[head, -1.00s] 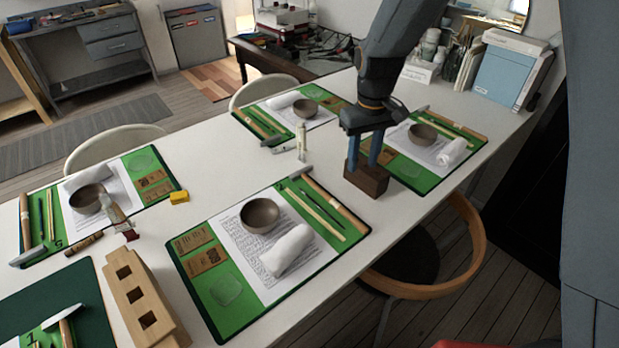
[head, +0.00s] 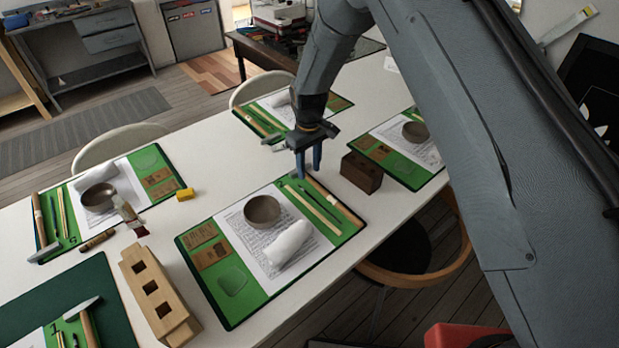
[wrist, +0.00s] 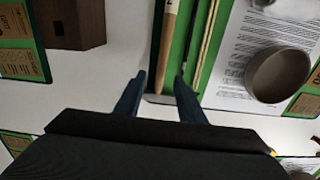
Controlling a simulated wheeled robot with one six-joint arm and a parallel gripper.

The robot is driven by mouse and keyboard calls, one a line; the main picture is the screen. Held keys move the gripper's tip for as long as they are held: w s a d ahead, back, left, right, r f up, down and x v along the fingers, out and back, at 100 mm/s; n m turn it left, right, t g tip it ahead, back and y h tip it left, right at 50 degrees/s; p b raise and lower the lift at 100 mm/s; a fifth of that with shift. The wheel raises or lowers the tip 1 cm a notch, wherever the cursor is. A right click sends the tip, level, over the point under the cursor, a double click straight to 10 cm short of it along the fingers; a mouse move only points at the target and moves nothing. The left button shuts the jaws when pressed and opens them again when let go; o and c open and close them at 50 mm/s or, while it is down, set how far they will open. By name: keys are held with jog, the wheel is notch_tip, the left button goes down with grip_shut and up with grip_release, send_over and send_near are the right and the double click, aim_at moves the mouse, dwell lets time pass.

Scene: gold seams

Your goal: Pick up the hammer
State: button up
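A hammer with a pale wooden handle (head: 338,203) lies along the right edge of the middle green mat. In the wrist view its handle (wrist: 169,38) runs up the picture and its grey metal head (wrist: 158,98) lies at the near end. My gripper (head: 309,172) is above the head end of this hammer, pointing down. In the wrist view the fingers (wrist: 158,90) are apart and empty, one on each side of the head end. The head is mostly hidden by my gripper in the head view. I cannot tell the exact height of the fingertips.
A dark brown block (head: 362,172) stands close to the right of my gripper. A bowl (head: 262,211) and a white roll (head: 290,243) lie on the same mat. Other hammers lie on the left mat (head: 39,222) and front-left mat (head: 88,325).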

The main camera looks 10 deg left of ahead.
jog(key=shift+f+p, duration=0.35)
jog(key=shift+f, duration=0.95)
grip_shut()
